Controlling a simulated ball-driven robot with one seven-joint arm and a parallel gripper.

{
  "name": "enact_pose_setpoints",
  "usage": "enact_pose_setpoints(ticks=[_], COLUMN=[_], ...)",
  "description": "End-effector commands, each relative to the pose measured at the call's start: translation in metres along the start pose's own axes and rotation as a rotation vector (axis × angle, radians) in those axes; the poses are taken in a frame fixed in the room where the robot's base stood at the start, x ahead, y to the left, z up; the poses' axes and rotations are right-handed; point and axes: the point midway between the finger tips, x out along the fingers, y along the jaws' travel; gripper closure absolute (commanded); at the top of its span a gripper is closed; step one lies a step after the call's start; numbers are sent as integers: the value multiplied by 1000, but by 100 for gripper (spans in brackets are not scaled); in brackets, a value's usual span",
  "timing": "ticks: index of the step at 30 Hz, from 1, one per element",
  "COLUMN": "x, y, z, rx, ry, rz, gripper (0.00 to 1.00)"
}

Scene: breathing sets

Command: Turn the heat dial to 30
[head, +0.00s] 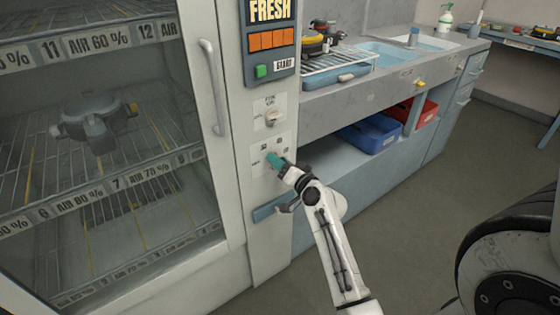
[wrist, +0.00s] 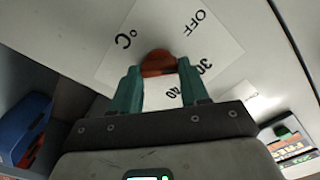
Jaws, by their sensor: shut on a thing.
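The heat dial is a round orange-brown knob (wrist: 158,64) on a white label plate (wrist: 113,58) on the cabinet front. The plate reads "°C" and "OFF" above, with "30" and "40" at the right in the wrist view. My gripper (wrist: 158,76) has its green fingers on both sides of the knob, shut on it. In the head view my gripper (head: 275,161) is at the lower label plate (head: 262,147) and hides the knob. I cannot tell which mark the dial points to.
Another knob (head: 272,119) sits just above on the same column. Higher is a blue panel (head: 270,40) with a green button. A glass-door cabinet with a handle (head: 213,88) stands left. A bench with a sink (head: 390,52) and blue bin (head: 372,133) is right.

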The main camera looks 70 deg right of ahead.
Motion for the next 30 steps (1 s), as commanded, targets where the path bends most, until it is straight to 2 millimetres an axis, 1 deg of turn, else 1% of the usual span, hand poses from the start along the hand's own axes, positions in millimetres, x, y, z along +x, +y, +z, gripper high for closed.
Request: enact_pose_setpoints(ticks=[6, 13, 19, 30], x=[0, 0, 0, -1], y=[0, 1, 2, 2], z=[0, 0, 0, 0], rx=[161, 271, 318, 328], ry=[-1, -1, 0, 0], rz=[1, 1, 2, 2], gripper=[86, 86, 86, 86])
